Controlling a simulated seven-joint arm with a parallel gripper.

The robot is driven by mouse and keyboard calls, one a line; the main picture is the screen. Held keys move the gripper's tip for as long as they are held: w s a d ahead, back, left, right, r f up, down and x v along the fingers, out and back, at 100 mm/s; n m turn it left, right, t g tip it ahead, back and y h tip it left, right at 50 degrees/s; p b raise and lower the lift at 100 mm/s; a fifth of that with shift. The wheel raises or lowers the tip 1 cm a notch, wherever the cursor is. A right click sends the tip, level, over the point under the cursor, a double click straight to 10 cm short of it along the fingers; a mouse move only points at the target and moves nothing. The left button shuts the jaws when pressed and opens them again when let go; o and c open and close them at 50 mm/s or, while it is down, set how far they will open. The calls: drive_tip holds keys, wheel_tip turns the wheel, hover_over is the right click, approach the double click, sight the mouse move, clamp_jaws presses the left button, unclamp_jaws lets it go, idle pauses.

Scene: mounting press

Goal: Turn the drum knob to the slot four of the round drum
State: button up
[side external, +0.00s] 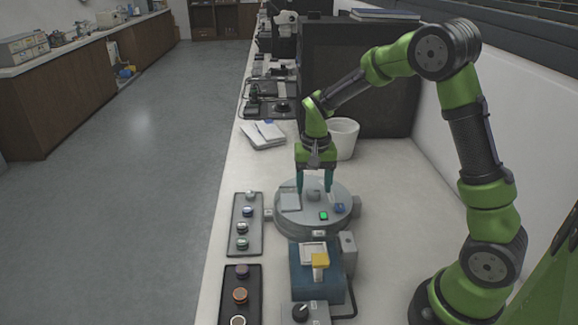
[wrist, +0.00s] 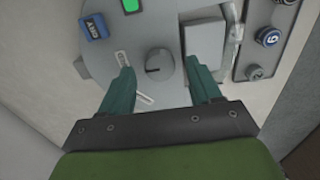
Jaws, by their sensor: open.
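The round drum (side external: 290,222) is a grey disc-shaped unit on the bench, below my gripper. It fills much of the upper wrist view (wrist: 110,50). The drum knob (wrist: 159,65) is a small dark grey round knob on its top face, with a pale mark on it. It also shows in the side view (side external: 313,195). My gripper (side external: 314,189) points down with teal fingers apart, one on each side of the knob. In the wrist view (wrist: 158,68) gaps show between the knob and both fingers. I cannot read any slot number.
The drum's top carries a green lit button (side external: 323,215), a blue labelled piece (wrist: 95,28) and a pale hatch (wrist: 207,45). A grey tray (side external: 236,246) and a dark tray (side external: 229,292) with round pieces lie left. A blue unit (side external: 303,284) stands in front; a white bin (side external: 345,138) stands behind.

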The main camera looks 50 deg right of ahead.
drive_tip(key=shift+f, duration=0.7)
clamp_jaws()
